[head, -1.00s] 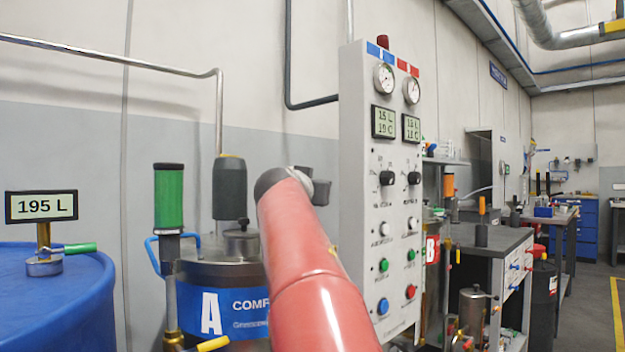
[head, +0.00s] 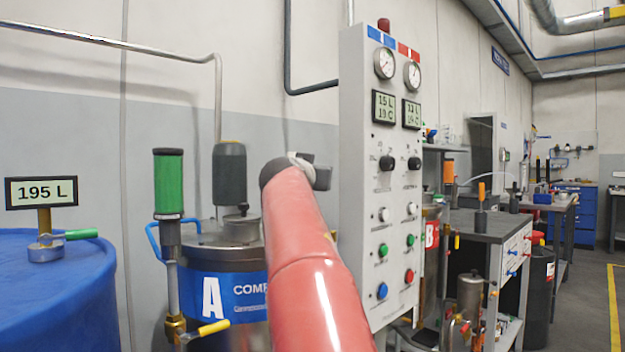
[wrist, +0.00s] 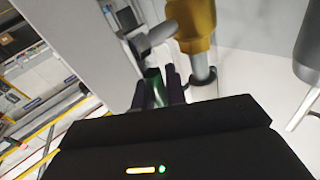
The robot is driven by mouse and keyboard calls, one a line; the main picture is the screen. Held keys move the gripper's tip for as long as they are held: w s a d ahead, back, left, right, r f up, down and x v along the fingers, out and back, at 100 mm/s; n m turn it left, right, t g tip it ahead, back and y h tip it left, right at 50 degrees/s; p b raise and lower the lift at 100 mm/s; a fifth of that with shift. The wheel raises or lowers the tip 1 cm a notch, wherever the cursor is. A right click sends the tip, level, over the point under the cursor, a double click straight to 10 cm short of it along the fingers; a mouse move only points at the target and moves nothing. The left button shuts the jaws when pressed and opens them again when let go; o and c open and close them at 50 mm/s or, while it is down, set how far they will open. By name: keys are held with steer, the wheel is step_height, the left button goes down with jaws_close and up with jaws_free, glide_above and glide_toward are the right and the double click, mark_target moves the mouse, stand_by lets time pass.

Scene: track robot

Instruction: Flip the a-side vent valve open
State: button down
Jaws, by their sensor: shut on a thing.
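In the wrist view, my gripper (wrist: 158,92) has its dark fingers closed around a small green handle (wrist: 154,84). A brass-coloured valve body (wrist: 190,25) with a grey stem is just beyond the fingers, beside the handle. I take these for the A-side vent valve, but the link between handle and body is partly hidden. In the head view, my red arm reaches forward between the A tank (head: 212,297) and the control panel (head: 360,240). My fingers and the held handle are hidden there behind the arm.
A blue drum (head: 50,300) with a green-handled valve (head: 80,234) stands at left. A yellow-handled valve (head: 213,328) is low in front of the A tank. The panel's edge is close to the right of my arm. A workbench (head: 485,228) stands farther right.

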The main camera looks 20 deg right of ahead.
steer(key=shift+s+a+r+n+t+h+b, duration=0.15)
steer(key=shift+a+n+t+h+b, duration=0.25)
steer(key=shift+b, duration=0.9)
steer(key=shift+s+a+r+n+t+h+b, duration=0.15)
steer(key=shift+n+t+b, duration=0.4)
steer(key=shift+b, duration=0.7)
steer(key=c, duration=1.7)
jaws_free()
steer(key=shift+a, duration=0.1)
